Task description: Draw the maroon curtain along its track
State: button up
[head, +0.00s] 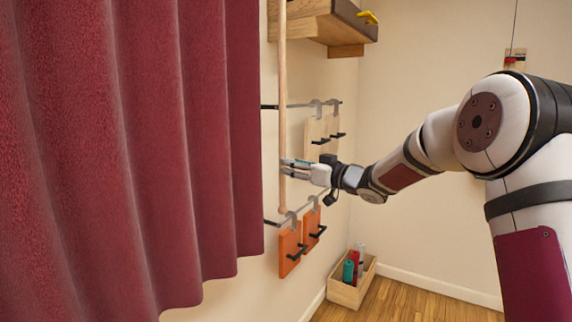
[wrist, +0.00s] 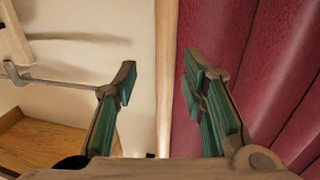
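The maroon curtain (head: 130,150) hangs in folds across the left of the head view; its folds also fill the right of the wrist view (wrist: 262,85). A pale wooden rod (head: 282,90) hangs upright just beyond its right edge, its lower end near the lower rail. In the wrist view the rod (wrist: 166,60) runs between my fingertips. My gripper (head: 290,167) is at the lower part of the rod. In the wrist view its fingers (wrist: 160,70) are apart, with gaps on both sides of the rod. The track is out of view.
Wall rails carry pale boards (head: 318,135) and orange boards (head: 300,240) on hooks, close around my gripper. A wooden shelf (head: 325,22) juts out above. A wooden crate (head: 350,292) with bottles stands on the floor below. The back wall to the right is mostly bare.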

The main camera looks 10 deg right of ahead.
jog(key=v, duration=0.7)
jog(key=shift+s+d, duration=0.15)
jog(key=shift+s, duration=0.05)
